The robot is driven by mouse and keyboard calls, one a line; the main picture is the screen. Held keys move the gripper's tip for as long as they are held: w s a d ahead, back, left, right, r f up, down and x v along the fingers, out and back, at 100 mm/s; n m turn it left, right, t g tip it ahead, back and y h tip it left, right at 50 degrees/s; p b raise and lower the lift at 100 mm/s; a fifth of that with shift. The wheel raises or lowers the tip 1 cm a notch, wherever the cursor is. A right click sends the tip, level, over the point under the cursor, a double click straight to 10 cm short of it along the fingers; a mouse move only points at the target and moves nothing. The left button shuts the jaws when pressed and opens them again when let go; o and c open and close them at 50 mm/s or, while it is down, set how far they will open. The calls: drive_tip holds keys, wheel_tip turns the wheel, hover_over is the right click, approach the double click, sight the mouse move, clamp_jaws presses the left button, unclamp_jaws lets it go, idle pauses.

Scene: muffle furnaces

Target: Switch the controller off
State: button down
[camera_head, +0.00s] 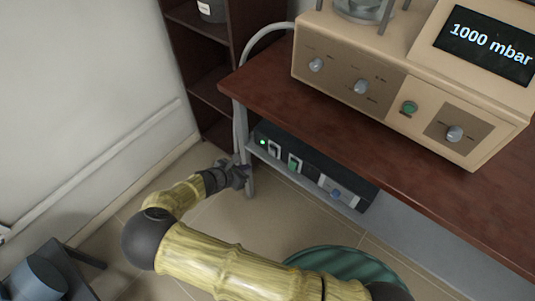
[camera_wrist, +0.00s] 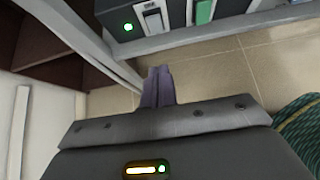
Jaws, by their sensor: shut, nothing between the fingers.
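The controller (camera_head: 312,174) is a dark box on a low shelf under the table. Its front has a lit green lamp (camera_head: 263,142), a light rocker switch (camera_head: 275,149), a green switch (camera_head: 294,163) and a panel with a blue knob (camera_head: 336,195). In the wrist view the lamp (camera_wrist: 128,27), the light switch (camera_wrist: 153,20) and part of the green switch (camera_wrist: 204,11) show at the top. My gripper (camera_wrist: 158,72) is shut and empty. In the head view it (camera_head: 245,172) is beside the table leg, in front of and below the controller's left end; contact cannot be told.
The brown table (camera_head: 262,84) carries a beige instrument (camera_head: 430,70) reading 1000 mbar. A grey table leg (camera_head: 239,130) stands close to my gripper. A dark shelf unit (camera_head: 203,65) is at the back left. A green ribbed round object (camera_head: 335,258) lies in front of the table.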

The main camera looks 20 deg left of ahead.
drive_tip(key=shift+a, duration=0.1)
approach(271, 153)
drive_tip(key=x, duration=0.4)
drive_tip(key=shift+w+d+f, duration=0.1)
drive_tip(key=shift+d+f, duration=0.15)
drive_tip(key=shift+f, duration=0.2)
drive_tip(key=shift+w+d, duration=0.2)
drive_tip(key=shift+w, duration=0.3)
drive_tip(key=shift+r, duration=0.15)
